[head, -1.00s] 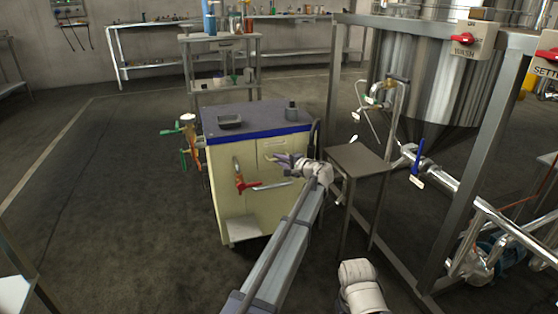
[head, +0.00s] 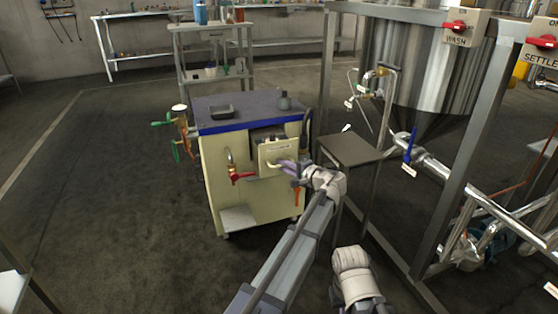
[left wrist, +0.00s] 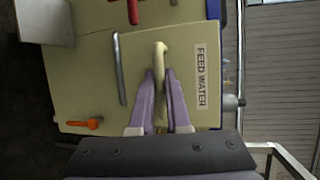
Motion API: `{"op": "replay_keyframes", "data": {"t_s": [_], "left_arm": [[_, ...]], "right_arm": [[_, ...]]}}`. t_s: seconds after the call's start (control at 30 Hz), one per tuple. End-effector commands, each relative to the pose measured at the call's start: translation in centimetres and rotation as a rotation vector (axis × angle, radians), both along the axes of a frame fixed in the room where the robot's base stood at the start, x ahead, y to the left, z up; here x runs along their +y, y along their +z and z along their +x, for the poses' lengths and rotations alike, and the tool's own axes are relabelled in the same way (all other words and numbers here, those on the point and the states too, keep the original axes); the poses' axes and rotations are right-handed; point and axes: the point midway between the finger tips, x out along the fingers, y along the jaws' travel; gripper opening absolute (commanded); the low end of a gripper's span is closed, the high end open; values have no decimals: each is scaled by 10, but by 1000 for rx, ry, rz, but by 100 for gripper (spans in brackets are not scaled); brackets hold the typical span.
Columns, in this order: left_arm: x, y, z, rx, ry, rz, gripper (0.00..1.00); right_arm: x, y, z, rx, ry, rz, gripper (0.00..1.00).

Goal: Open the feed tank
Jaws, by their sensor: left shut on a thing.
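The feed tank (head: 220,165) is a cream cabinet with a blue-edged dark top. Its front panel (head: 270,152), labelled FEED WATER (left wrist: 201,76) in the left wrist view, stands out from the cabinet, with a dark gap along its top. My left gripper (head: 287,166) is at this panel. In the left wrist view its purple fingers (left wrist: 160,88) are shut on the panel's cream handle (left wrist: 160,55), one on each side. The fingers partly hide the panel in the head view. My right gripper's fingers do not show.
A red-handled tap (head: 240,177) and an orange lever (head: 296,196) are on the cabinet front. A small dark side table (head: 350,149) and a metal frame (head: 470,160) with a steel tank (head: 435,75) stand to the right. Floor on the left is clear.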

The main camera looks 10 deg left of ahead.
Motion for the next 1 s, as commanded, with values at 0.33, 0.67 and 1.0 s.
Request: {"op": "replay_keyframes", "data": {"t_s": [0.33,0.67,1.0], "left_arm": [[-1,0,1,0,-4,-1,20],[-1,0,1,0,-2,0,45],[0,3,-4,0,-1,0,45]], "right_arm": [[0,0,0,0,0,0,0],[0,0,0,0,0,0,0],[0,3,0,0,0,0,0]]}}
